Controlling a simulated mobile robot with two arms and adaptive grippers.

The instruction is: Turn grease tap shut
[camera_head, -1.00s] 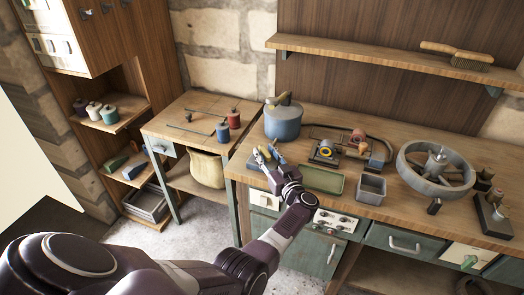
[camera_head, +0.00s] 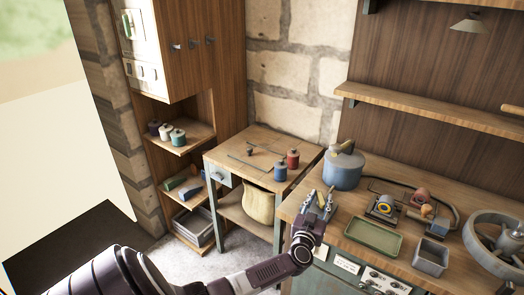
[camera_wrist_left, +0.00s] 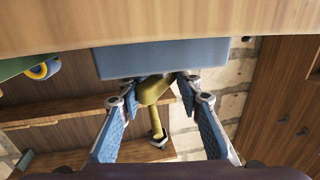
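The grease tap (camera_wrist_left: 153,92) is a brass-coloured body with a stem that ends in a dark cap. It is on a blue-grey block (camera_wrist_left: 150,60) on the bench. My left gripper (camera_head: 319,203) is at the bench's left front corner; it also shows in the left wrist view (camera_wrist_left: 160,88). Its two fingers stand apart, one on each side of the tap's body. I cannot tell whether either finger touches it. In the head view the gripper largely hides the tap. My right gripper is not in view.
A blue-grey pot (camera_head: 343,168) stands close behind the gripper. A green tray (camera_head: 373,237), a grey bin (camera_head: 431,256) and a pulley wheel (camera_head: 500,245) are to the right. A side table (camera_head: 265,150) with spools is to the left.

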